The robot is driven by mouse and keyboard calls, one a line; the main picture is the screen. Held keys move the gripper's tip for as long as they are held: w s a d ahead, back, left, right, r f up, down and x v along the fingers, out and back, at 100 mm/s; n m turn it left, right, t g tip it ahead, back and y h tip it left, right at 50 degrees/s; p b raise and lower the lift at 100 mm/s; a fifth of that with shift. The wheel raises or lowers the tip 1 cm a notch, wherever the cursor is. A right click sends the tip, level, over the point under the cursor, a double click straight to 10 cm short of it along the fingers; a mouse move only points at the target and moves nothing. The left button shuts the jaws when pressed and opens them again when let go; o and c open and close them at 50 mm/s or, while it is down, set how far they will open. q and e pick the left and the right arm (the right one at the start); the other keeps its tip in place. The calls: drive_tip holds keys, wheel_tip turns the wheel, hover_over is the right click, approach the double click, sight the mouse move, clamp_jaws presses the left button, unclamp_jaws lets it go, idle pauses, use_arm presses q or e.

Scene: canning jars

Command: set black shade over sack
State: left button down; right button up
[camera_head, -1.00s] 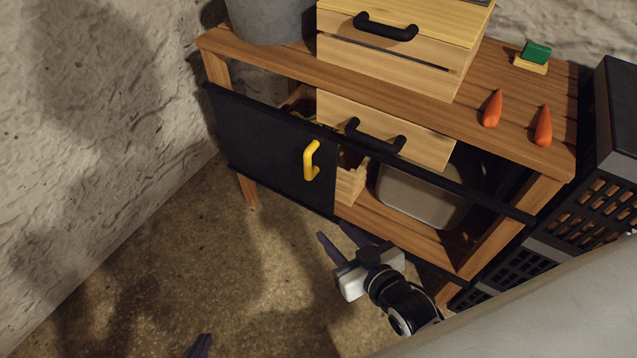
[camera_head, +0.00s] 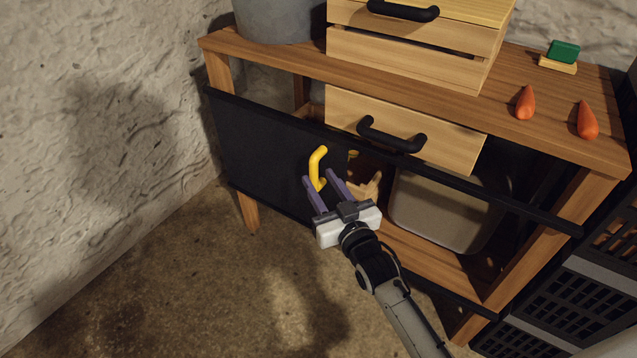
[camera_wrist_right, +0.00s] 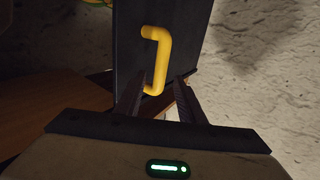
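The black shade (camera_head: 255,150) is a flat dark panel on the left part of the wooden cabinet's front, with a yellow handle (camera_head: 317,168) near its right edge. It also shows in the right wrist view (camera_wrist_right: 185,30), with the handle (camera_wrist_right: 160,55) upright. My right gripper (camera_head: 320,176) is open, with its purple fingers at the handle's lower end. In the wrist view the handle's lower end lies near the left finger, between the fingertips; contact is not clear. I cannot make out a sack for certain. My left gripper is out of view.
A grey bin (camera_head: 435,210) sits in the open right part of the cabinet. A drawer with a black handle (camera_head: 392,135) is above it. Black crates (camera_head: 540,315) stand at right. Floor in front is clear.

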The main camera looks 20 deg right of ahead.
drive_tip(key=shift+w+a, duration=0.1)
drive_tip(key=shift+w, duration=0.9)
drive_tip(key=shift+c, duration=0.5)
clamp_jaws()
